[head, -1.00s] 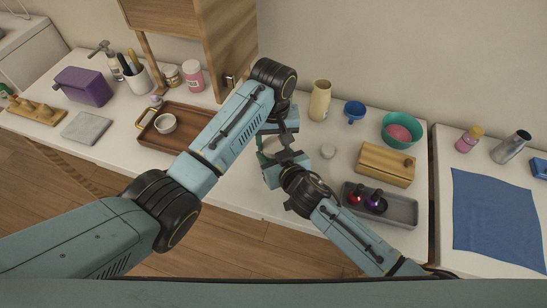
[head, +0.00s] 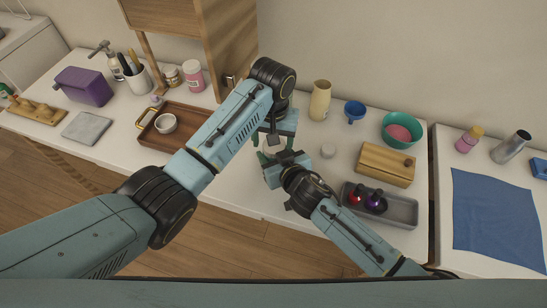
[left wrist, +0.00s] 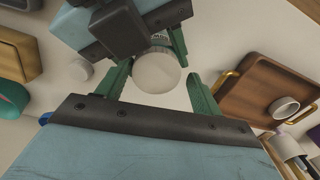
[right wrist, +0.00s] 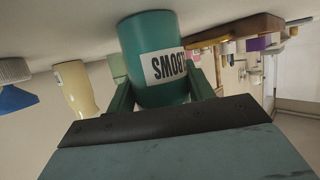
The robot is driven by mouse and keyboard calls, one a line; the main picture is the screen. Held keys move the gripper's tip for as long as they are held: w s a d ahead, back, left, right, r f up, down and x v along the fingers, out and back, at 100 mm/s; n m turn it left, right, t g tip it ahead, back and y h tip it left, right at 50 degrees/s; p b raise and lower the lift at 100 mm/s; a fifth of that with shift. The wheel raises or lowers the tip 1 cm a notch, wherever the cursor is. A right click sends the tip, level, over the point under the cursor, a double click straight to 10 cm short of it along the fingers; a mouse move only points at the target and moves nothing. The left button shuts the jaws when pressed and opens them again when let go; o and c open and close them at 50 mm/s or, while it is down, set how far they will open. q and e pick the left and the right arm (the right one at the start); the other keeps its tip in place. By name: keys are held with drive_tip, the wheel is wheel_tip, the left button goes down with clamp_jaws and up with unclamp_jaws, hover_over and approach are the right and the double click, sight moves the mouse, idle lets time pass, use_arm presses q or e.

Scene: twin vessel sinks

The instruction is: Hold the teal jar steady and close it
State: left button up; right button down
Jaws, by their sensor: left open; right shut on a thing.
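In the left wrist view a round white lid (left wrist: 156,73) lies between the two green fingers of my left gripper (head: 276,150), with room on both sides. The left gripper is open over it, and the right gripper's dark body shows just behind.
A small white round piece (head: 327,151) lies just right of the grippers. Farther right are a wooden box (head: 385,165) and a grey tray (head: 405,210) with red and purple items. A cream bottle (head: 320,100) stands behind; a wooden tray (head: 180,120) lies left.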

use_arm(q)
drive_tip(key=shift+s+d, duration=0.15)
drive_tip(key=shift+d, duration=0.15)
use_arm(e)
drive_tip(key=shift+a, duration=0.2)
use_arm(q)
drive_tip(key=shift+r, duration=0.25)
drive_tip(key=shift+a+r, duration=0.1)
drive_tip(key=shift+r, duration=1.85)
use_arm(e)
drive_tip(key=shift+d, duration=0.1)
use_arm(q)
drive_tip(key=shift+c, duration=0.3)
wheel_tip(320, 180, up, 4)
drive_tip(key=n, duration=0.3)
drive_tip(key=shift+f, duration=0.2)
